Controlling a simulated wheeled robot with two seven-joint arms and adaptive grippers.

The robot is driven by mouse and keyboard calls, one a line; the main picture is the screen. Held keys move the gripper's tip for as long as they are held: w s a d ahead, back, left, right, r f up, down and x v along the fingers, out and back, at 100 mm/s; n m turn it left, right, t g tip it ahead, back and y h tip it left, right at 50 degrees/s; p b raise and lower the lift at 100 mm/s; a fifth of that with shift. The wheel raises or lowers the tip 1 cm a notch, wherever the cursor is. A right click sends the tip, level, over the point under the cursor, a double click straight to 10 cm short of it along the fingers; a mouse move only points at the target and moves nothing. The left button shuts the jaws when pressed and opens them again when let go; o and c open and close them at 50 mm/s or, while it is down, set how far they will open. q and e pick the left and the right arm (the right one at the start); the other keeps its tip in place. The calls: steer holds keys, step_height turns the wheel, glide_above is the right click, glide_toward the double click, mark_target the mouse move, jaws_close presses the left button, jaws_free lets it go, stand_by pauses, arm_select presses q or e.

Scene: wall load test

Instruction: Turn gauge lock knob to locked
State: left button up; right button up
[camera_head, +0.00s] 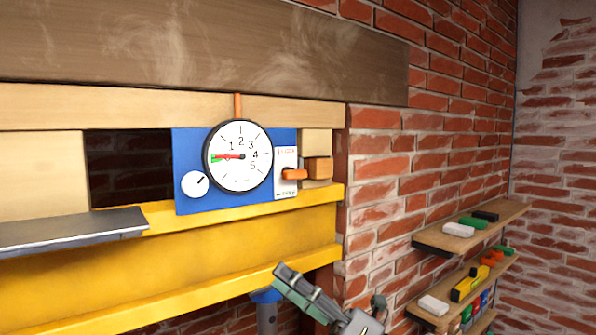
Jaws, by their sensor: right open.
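A round white gauge (238,157) with numbers hangs on a blue panel (232,202) on the wall. Its red and green needle points left. A small white round knob (195,184) with a black mark pointing up and right sits at the panel's lower left. An orange lever or knob (294,174) sits over a white label strip (286,157) at the panel's right. I cannot tell which of these two is the lock knob, and the label is too small to read. My right gripper (286,279) is below the yellow beam, open and apart from the panel. My left gripper is not seen.
A yellow beam (200,256) runs under the panel. A dark grey ledge (70,230) juts out at left. A blue-topped post (266,296) shows beside my right gripper. Wooden shelves (490,225) with small coloured items stand at right. The space before the gauge is clear.

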steer(key=s+a+r+n+g+h, duration=0.1)
steer(key=a+r+n+g+h, duration=0.1)
steer(key=a+r+n, duration=0.25)
steer(key=t+h, duration=0.7)
steer(key=h, duration=0.2)
glide_toward(298, 175)
steer(key=x, duration=0.2)
steer(key=shift+m, duration=0.35)
steer(key=p+x, duration=0.3)
steer(key=x, duration=0.3)
steer(key=shift+w+a+r+p, duration=0.1)
steer(key=shift+a+p, duration=0.1)
steer(key=shift+p, duration=0.2)
steer(key=shift+w+a, duration=0.25)
steer(key=shift+w, duration=0.2)
steer(key=shift+c, duration=0.7)
steer(key=shift+a, duration=0.1)
steer(key=c, duration=1)
